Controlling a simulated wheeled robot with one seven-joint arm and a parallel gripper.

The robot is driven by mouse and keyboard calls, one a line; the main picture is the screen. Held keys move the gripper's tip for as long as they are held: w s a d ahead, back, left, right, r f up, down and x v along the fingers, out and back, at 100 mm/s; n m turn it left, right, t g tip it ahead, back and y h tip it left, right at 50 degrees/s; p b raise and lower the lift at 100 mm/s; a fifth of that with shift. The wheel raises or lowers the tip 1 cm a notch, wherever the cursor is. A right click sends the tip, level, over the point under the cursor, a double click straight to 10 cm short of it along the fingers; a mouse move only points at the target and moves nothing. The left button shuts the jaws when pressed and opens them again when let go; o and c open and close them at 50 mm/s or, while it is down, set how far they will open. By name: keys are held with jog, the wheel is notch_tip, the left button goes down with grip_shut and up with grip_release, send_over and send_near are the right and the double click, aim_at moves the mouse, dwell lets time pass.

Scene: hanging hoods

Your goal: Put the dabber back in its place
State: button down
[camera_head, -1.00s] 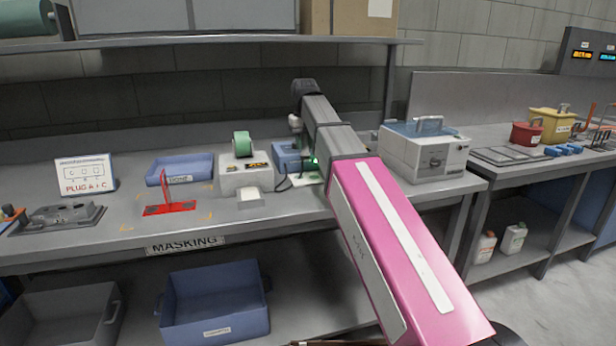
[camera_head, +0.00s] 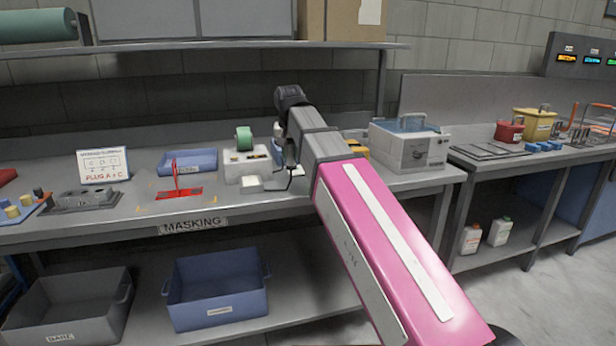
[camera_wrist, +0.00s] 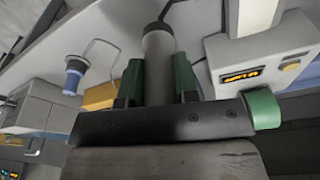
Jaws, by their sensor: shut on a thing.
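The dabber (camera_wrist: 158,55) looks like a grey cylinder with a thinner dark end. In the wrist view it stands between the two green fingers of my gripper (camera_wrist: 158,80), which is shut on it. Its lower part is hidden behind the gripper body. In the head view my arm hides the fingers and most of what lies behind them, so I cannot tell there how high the dabber is held. The dabber's place cannot be made out for certain.
A white tape dispenser (camera_head: 247,168) with a green roll stands close to my wrist. A white machine (camera_head: 410,150) with a blue lid is to the right. A red stand (camera_head: 180,192) and a blue tray (camera_head: 188,162) are left. A blue-collared cylinder (camera_wrist: 74,78) stands near a wire loop.

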jog(key=shift+w+d+f, duration=0.85)
jog(key=shift+w+f, duration=0.15)
jog(key=shift+f, duration=0.45)
jog(key=shift+w+d+f, duration=0.9)
jog(key=shift+w+f, duration=0.05)
jog(key=shift+f, duration=0.5)
jog(key=shift+w+d+f, duration=0.85)
jog(key=shift+w+f, duration=0.15)
jog(key=shift+f, duration=0.45)
jog(key=shift+f, duration=0.2)
jog(key=c, duration=0.9)
grip_release()
jog(key=shift+o, duration=0.2)
jog(key=shift+r, duration=0.15)
notch_tip(320, 180, up, 12)
jog(key=s, duration=0.2)
jog(key=shift+s, duration=0.15)
